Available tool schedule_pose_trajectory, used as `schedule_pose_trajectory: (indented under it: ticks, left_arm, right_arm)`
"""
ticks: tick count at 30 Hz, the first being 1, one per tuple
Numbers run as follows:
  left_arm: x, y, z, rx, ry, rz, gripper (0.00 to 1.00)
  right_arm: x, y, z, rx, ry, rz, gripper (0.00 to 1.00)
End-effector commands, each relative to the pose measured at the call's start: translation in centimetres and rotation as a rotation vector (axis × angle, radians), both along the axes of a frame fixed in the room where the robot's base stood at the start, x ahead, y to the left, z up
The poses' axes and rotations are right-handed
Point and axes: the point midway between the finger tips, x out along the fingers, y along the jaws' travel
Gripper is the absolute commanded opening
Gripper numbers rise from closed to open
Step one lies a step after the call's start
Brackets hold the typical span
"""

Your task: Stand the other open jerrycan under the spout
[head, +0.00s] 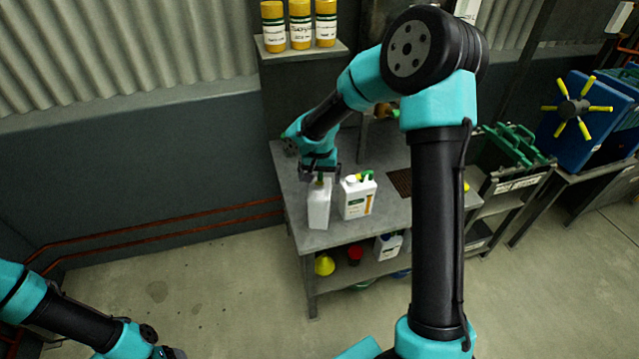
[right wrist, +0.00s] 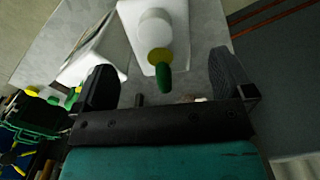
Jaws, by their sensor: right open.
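A white jerrycan (head: 319,208) stands upright at the left front of the grey bench (head: 290,185). My right gripper (head: 319,176) is open just above it. In the right wrist view the jaws (right wrist: 165,70) lie either side of its green and yellow top part (right wrist: 162,70), with no clear contact. A second white jerrycan (head: 357,198), with a green and yellow handle and a label, stands close to its right. My left gripper (head: 170,352) is partly cut off at the bottom left; its jaws are unclear. The spout is not clearly seen; my right arm covers part of the bench.
A dark grate (head: 400,182) lies in the bench top, right of the jerrycans. The lower shelf holds a yellow funnel (head: 324,265), a red item (head: 355,256) and another white jerrycan (head: 388,246). Yellow-capped bottles (head: 300,28) stand on a ledge behind. Green crates (head: 515,150) stand right.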

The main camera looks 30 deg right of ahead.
Motion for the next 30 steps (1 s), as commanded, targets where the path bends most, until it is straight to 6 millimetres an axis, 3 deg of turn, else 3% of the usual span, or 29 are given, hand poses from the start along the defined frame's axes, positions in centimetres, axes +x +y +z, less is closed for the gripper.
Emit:
schedule_pose_trajectory:
  ticks: [6,12,18,30]
  left_arm:
    - [0.0,0.0,0.0,0.0,0.0,0.0,0.7]
    - [0.0,0.0,0.0,0.0,0.0,0.0,0.7]
    - [0.0,0.0,0.0,0.0,0.0,0.0,0.7]
    - [0.0,0.0,0.0,0.0,0.0,0.0,0.7]
  right_arm:
    - [0.1,0.0,4.4,0.0,-0.005,-0.002,0.99]
    - [0.1,0.0,7.3,0.0,-0.004,-0.001,0.99]
    - [0.0,0.0,8.2,0.001,-0.001,0.0,0.99]
    - [0.0,0.0,8.2,0.0,0.0,0.0,0.99]
